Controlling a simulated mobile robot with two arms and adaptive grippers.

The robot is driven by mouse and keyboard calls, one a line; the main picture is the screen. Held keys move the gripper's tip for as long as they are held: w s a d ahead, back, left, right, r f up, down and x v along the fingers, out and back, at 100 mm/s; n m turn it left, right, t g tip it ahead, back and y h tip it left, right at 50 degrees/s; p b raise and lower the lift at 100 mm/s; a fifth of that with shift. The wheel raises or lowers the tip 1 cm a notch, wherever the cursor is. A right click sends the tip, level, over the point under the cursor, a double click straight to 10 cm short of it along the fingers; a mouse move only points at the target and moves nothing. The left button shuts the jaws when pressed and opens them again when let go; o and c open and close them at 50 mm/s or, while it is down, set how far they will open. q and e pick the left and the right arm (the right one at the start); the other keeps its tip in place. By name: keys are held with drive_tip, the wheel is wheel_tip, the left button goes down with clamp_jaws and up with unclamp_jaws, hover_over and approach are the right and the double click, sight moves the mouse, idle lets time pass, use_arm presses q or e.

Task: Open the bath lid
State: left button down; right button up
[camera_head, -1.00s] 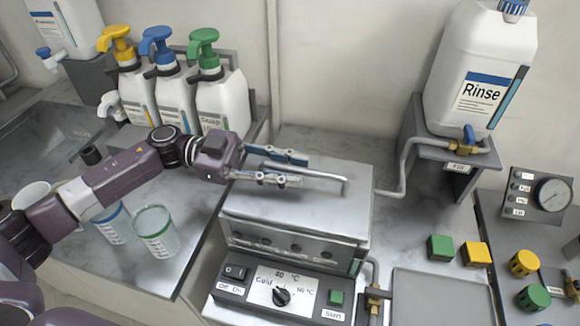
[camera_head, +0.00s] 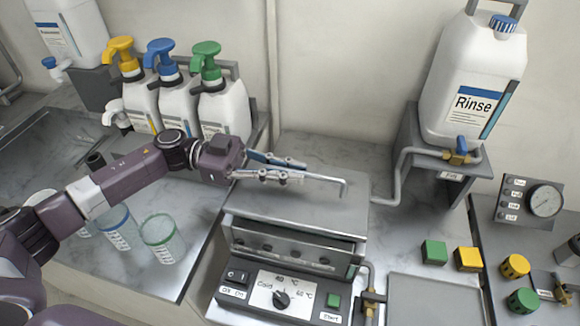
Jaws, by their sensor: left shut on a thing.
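The metal bath (camera_head: 262,248) stands in the middle of the head view, with its control panel at the front. Its grey lid (camera_head: 300,212) is tilted slightly up at the front, with a narrow dark gap under the front edge. A thin metal bar handle (camera_head: 325,179) runs above the lid and bends down at its right end. My left gripper (camera_head: 292,171) reaches in from the left, shut on the handle over the lid's rear half. The fingers partly hide the handle's left end. My right gripper is out of view.
Several pump bottles (camera_head: 222,112) stand behind my left arm, and clear cups (camera_head: 162,238) stand below it. A Rinse canister (camera_head: 472,85) sits on a raised stand at right, its pipe running toward the bath. Green (camera_head: 434,252) and yellow (camera_head: 468,259) blocks lie right of the bath.

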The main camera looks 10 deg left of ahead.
use_arm(q)
drive_tip(key=w+r+n+p, duration=0.2)
drive_tip(key=n+p, duration=0.1)
drive_tip(key=p, duration=0.1)
drive_tip(key=shift+w+r, duration=0.1)
drive_tip(key=shift+r, duration=0.25)
drive_tip(key=shift+w+r+n+p, duration=0.3)
drive_tip(key=shift+w+n+p, duration=0.55)
drive_tip(key=shift+n+p, duration=0.3)
drive_tip(key=c, duration=2)
unclamp_jaws()
drive_tip(key=shift+f, duration=0.1)
drive_tip(key=shift+a, duration=0.15)
drive_tip(key=a, duration=1.1)
drive_tip(key=shift+a, duration=0.4)
